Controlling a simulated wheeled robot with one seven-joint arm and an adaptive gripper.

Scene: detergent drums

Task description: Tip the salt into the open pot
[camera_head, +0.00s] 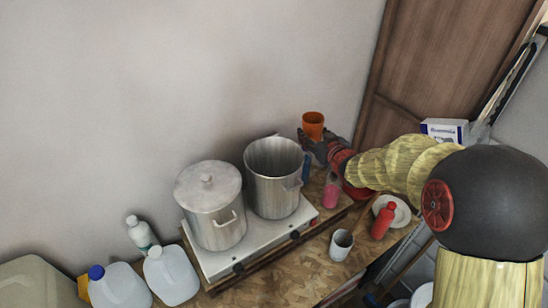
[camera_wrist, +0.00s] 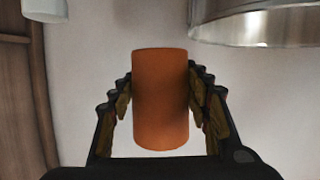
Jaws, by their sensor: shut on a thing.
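An orange cup (camera_head: 313,122) is held between the fingers of my gripper (camera_head: 308,142), above the table and to the right of the open pot. In the wrist view the orange cup (camera_wrist: 160,100) fills the space between the two fingers of my gripper (camera_wrist: 160,105). The cup looks roughly upright in the head view; its contents cannot be made out. The open pot (camera_head: 273,190) is a tall metal pot on the right side of the stove. Its metal rim (camera_wrist: 260,42) shows at the upper right of the wrist view, apart from the cup.
A lidded pot (camera_head: 212,225) stands on the stove (camera_head: 225,263), left of the open pot. Pink (camera_head: 331,190) and red (camera_head: 383,221) bottles, a grey mug (camera_head: 341,245) and a white plate (camera_head: 400,211) stand to the right. Jugs (camera_head: 170,274) stand at left.

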